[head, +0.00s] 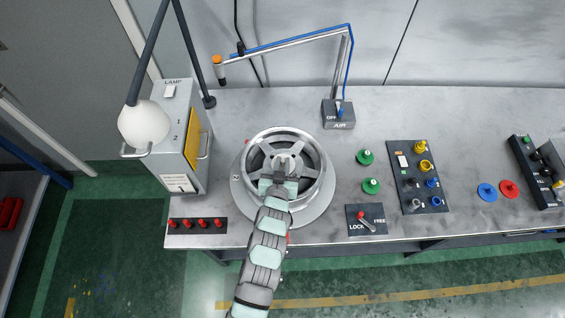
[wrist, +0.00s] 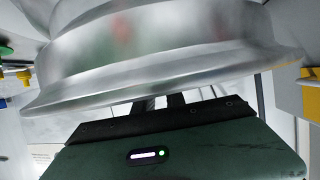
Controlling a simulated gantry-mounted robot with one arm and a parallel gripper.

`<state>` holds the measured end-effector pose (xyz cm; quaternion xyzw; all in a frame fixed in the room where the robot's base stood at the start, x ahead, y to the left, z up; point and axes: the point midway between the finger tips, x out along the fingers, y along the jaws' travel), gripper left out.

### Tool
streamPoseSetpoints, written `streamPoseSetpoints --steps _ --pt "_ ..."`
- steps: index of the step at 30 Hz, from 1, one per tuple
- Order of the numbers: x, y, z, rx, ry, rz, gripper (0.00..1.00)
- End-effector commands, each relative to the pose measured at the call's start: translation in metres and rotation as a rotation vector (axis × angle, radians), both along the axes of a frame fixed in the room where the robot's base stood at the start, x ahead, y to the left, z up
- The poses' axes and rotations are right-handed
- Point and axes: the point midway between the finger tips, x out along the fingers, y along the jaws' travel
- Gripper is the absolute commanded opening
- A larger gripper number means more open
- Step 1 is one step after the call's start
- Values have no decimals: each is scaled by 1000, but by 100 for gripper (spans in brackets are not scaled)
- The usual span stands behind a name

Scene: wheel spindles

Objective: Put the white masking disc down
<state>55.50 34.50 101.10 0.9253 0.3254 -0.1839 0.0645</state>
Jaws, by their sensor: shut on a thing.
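My gripper (head: 284,164) is over the middle of a silver spoked wheel (head: 252,144), with its fingers pointing at the hub. In the wrist view the fingers (wrist: 162,103) reach past the edge of the wheel's rim (wrist: 150,65), and their tips are hidden behind it. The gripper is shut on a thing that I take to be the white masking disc. I cannot make out the disc's outline in either view, nor whether it touches the hub. The wheel sits on a round grey plate (head: 240,195) marked with a number.
A lamp box (head: 175,150) with a white globe lamp (head: 144,124) stands left of the wheel. An air stand (head: 338,114) is behind right. Green knobs (head: 371,186), a lock lever (head: 366,220) and a knob panel (head: 418,177) are to the right. Red buttons (head: 197,225) sit front left.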

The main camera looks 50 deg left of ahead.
Motion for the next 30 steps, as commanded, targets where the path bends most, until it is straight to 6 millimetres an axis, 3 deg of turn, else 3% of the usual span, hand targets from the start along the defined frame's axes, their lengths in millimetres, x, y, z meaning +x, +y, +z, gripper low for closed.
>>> streamPoseSetpoints --steps 6,7,15,25,30 --pt "0 0 -6 0 0 0 0" --pt "0 0 -5 1 -1 0 17" --pt "0 0 -4 1 -1 0 37" --pt "0 0 4 1 -1 0 37" --pt "-14 -12 8 3 -5 -1 37"
